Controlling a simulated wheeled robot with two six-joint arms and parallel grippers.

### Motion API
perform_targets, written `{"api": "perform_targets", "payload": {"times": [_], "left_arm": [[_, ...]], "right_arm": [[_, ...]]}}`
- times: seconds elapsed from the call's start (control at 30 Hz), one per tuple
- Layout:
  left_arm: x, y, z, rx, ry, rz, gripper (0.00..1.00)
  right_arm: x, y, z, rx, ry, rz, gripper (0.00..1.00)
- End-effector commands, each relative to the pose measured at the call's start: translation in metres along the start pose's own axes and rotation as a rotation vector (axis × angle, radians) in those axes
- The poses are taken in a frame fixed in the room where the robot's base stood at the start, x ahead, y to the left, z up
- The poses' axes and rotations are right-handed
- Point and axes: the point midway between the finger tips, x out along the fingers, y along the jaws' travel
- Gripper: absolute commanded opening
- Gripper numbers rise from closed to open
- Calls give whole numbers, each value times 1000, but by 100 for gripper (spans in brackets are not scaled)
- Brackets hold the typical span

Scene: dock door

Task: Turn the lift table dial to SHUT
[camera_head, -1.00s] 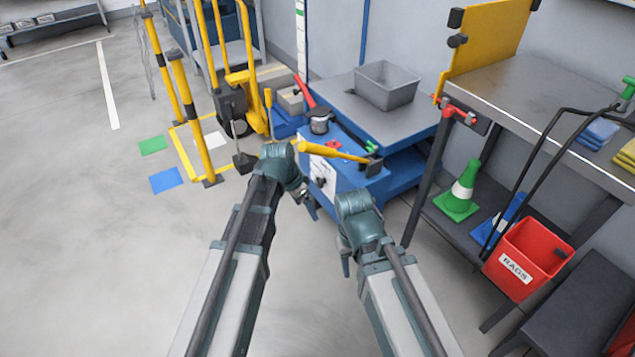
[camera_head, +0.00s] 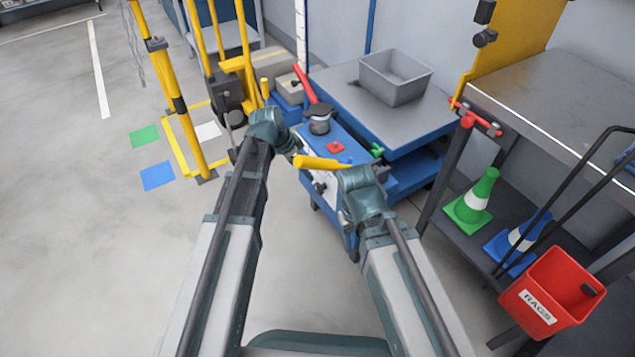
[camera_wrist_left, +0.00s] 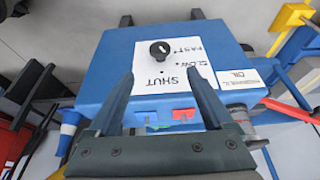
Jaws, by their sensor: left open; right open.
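The lift table (camera_head: 397,128) is blue with a grey top. Its control box shows in the left wrist view as a blue box (camera_wrist_left: 105,62) with a white label plate (camera_wrist_left: 183,62) reading SHUT, SLOW and FAST. The black dial (camera_wrist_left: 160,50) sits on that plate; I cannot tell which mark it points to. My left gripper (camera_wrist_left: 161,76) is open, its fingers apart in front of the plate below the dial, holding nothing. In the head view its fingers are mostly hidden. My right gripper (camera_head: 353,246) is open and empty, pointing down beside the box.
A grey bin (camera_head: 396,78) stands on the table top. Yellow posts (camera_head: 170,85) stand at left; a workbench with cones (camera_head: 475,192) and a red RAGS bin (camera_head: 550,290) is at right.

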Motion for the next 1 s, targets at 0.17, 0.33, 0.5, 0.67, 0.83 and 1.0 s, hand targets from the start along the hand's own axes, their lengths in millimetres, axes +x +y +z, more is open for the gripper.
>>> {"api": "perform_targets", "payload": {"times": [0.17, 0.33, 0.5, 0.67, 0.83, 1.0], "left_arm": [[5, 0, 0, 0, 0, 0, 85], [19, 0, 1, 0, 0, 0, 85], [42, 0, 2, 1, 0, 0, 85], [66, -1, 2, 1, 0, 0, 85], [92, 0, 2, 1, 0, 1, 85], [118, 0, 2, 1, 0, 1, 85]], "right_arm": [[5, 0, 0, 1, 0, 0, 50], [18, -2, -1, 3, 0, 0, 50], [39, -4, -2, 8, 0, 0, 50], [62, -6, -4, 14, 0, 0, 50], [85, -8, -5, 17, 1, 0, 50], [109, -11, -7, 16, 3, 0, 50]]}}
